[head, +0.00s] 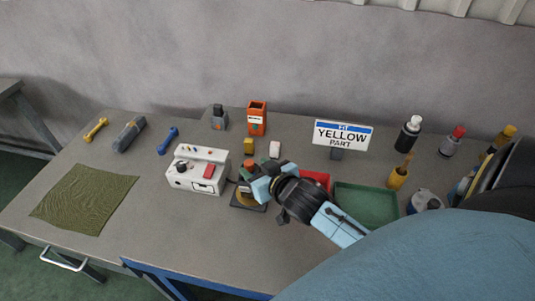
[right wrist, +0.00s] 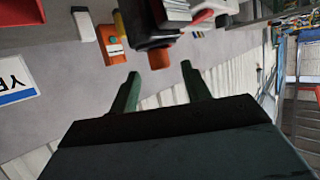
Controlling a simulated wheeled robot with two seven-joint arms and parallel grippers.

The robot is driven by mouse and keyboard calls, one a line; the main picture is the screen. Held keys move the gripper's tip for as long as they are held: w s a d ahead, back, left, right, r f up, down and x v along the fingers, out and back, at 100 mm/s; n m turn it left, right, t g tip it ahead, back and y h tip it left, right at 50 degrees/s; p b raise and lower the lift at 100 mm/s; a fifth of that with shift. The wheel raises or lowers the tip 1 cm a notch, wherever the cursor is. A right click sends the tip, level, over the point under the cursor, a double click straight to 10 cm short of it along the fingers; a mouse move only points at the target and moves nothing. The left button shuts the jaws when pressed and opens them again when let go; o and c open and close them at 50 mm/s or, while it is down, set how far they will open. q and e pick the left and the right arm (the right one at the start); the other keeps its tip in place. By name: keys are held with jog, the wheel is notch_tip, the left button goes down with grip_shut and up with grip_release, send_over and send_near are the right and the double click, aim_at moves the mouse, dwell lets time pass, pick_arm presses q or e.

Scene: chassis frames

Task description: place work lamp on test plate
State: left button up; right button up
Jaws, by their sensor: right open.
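A small dark object with an orange-red top (head: 248,170), which looks like the work lamp, stands at the dark test plate (head: 238,205) with its yellow-brown marking. My right gripper (head: 258,181) is beside it, partly hiding it and the plate. In the right wrist view a dark body with an orange end (right wrist: 153,32) lies just beyond the fingertips of my right gripper (right wrist: 159,72). The fingers are apart, with nothing between them. Whether the lamp sits fully on the plate is hidden. My left gripper is not in view.
A white test box (head: 196,178) stands close left of the plate. Red (head: 316,178) and green (head: 366,203) trays lie to the right, behind my right arm. A yellow part sign (head: 342,134) and orange box (head: 256,117) stand behind. The front middle of the table is clear.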

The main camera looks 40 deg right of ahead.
jog(key=v, duration=0.5)
jog(key=shift+s+r, duration=0.15)
jog(key=shift+s, duration=0.2)
dwell(1.9)
